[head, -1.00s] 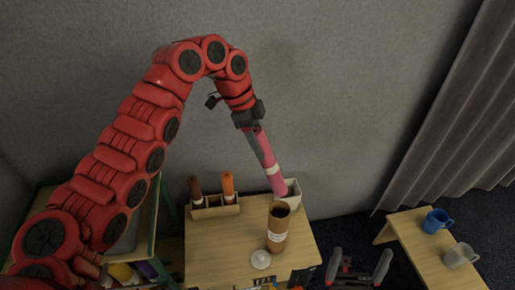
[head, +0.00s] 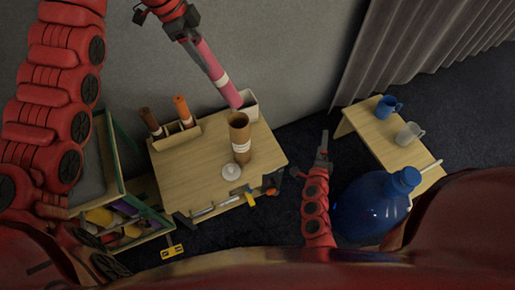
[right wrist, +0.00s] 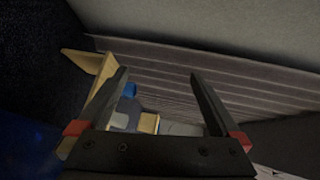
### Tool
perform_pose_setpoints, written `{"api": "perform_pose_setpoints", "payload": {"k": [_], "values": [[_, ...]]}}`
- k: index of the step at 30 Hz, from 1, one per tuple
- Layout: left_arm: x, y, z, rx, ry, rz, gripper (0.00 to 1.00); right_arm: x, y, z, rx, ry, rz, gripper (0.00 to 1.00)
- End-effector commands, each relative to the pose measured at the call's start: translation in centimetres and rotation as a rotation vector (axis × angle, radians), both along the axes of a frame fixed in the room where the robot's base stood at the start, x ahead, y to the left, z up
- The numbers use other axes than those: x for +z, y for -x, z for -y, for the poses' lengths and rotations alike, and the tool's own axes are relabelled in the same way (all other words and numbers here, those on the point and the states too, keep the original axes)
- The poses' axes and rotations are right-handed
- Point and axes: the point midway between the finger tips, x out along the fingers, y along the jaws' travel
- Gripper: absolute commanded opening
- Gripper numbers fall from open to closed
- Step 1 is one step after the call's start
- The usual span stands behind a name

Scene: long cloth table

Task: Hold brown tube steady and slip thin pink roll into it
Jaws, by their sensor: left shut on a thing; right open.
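The brown tube (head: 241,145) stands upright on the small wooden table, with a white label band and an open dark top. My left gripper (head: 194,38) is shut on the upper end of the thin pink roll (head: 213,68) and holds it slanted. The roll's lower end appears just above and behind the tube's mouth in the head view; I cannot tell the exact gap. My right gripper (head: 324,150) is open and empty, right of the table and apart from the tube. Its two spread fingers show in the right wrist view (right wrist: 160,76), without tube or roll.
A white disc (head: 231,172) lies before the tube. A white box (head: 250,105) and a wooden holder (head: 178,137) with brown and orange rolls stand behind. A large blue jug (head: 372,208), blue mug (head: 386,107) and grey mug (head: 408,135) are at right.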

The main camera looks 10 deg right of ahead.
Motion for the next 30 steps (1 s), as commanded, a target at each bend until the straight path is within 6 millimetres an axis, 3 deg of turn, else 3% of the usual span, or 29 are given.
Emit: {"api": "perform_pose_setpoints", "payload": {"k": [1, 3, 5, 8, 12, 15, 19, 23, 30], "values": [[0.0, 0.0, 0.0, 0.0, 0.0, 0.0, 0.0, -2.1, -0.2, -1.9, 0.043, -0.153, -0.028, 1.0], [0.0, 0.0, 0.0, 0.0, 0.0, 0.0, 0.0, -4.4, -0.2, -5.4, 0.11, -0.397, -0.059, 1.0], [0.0, 0.0, 0.0, 0.0, 0.0, 0.0, 0.0, -5.3, -0.2, -8.8, 0.174, -0.605, -0.076, 1.0], [0.0, 0.0, 0.0, 0.0, 0.0, 0.0, 0.0, -4.8, -0.1, -14.2, 0.28, -0.931, -0.083, 1.0], [0.0, 0.0, 0.0, 0.0, 0.0, 0.0, 0.0, -1.3, 0.5, -19.8, 0.424, -1.296, -0.065, 1.0], [0.0, 0.0, 0.0, 0.0, 0.0, 0.0, 0.0, 1.5, 0.9, -22.0, 0.506, -1.473, -0.045, 1.0], [0.0, 0.0, 0.0, 0.0, 0.0, 0.0, 0.0, 3.8, 1.3, -23.2, 0.572, -1.593, -0.025, 1.0], [0.0, 0.0, 0.0, 0.0, 0.0, 0.0, 0.0, 4.6, 0.8, -23.9, 0.594, -1.629, -0.019, 1.0], [0.0, 0.0, 0.0, 0.0, 0.0, 0.0, 0.0, 4.5, -2.8, -26.1, 0.591, -1.628, -0.019, 1.0]]}}
